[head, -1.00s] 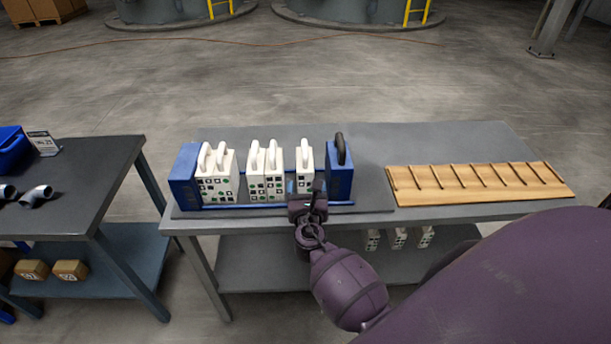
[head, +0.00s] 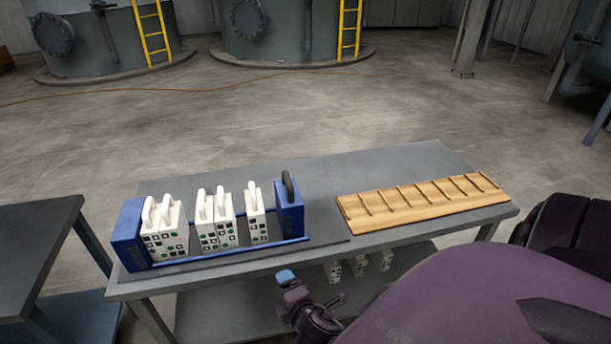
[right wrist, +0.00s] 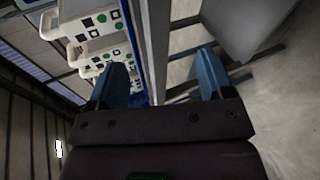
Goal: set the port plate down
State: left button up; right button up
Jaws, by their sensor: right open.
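Several white plates with handles and black and green square marks stand upright in the blue press (head: 126,238). There is a pair at the left (head: 163,229), a pair in the middle (head: 216,220) and a single plate (head: 257,213) near the blue end block (head: 289,208) with a dark handle. I cannot tell which is the port plate. My right gripper (head: 287,277) is open and empty, in front of the table's near edge and apart from the plates. Its blue fingers (right wrist: 158,75) stand apart in the right wrist view, with marked white plates (right wrist: 95,30) at upper left. My left gripper is not in view.
An empty wooden rack with slats (head: 420,203) lies on the right of the grey table (head: 320,170). More white plates (head: 358,265) are on the shelf below. Another table (head: 35,240) stands at the left. The grey tabletop behind the press is clear.

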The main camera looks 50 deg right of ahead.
jog(key=s+a+f+m+g+y, duration=0.1)
jog(key=s+a+m+y, duration=0.2)
jog(key=s+m, duration=0.6)
jog(key=m+y, duration=0.1)
jog(key=m, duration=0.4)
jog(key=shift+s+a+f, duration=0.15)
jog(key=shift+s+a, duration=0.05)
jog(key=shift+a, duration=0.15)
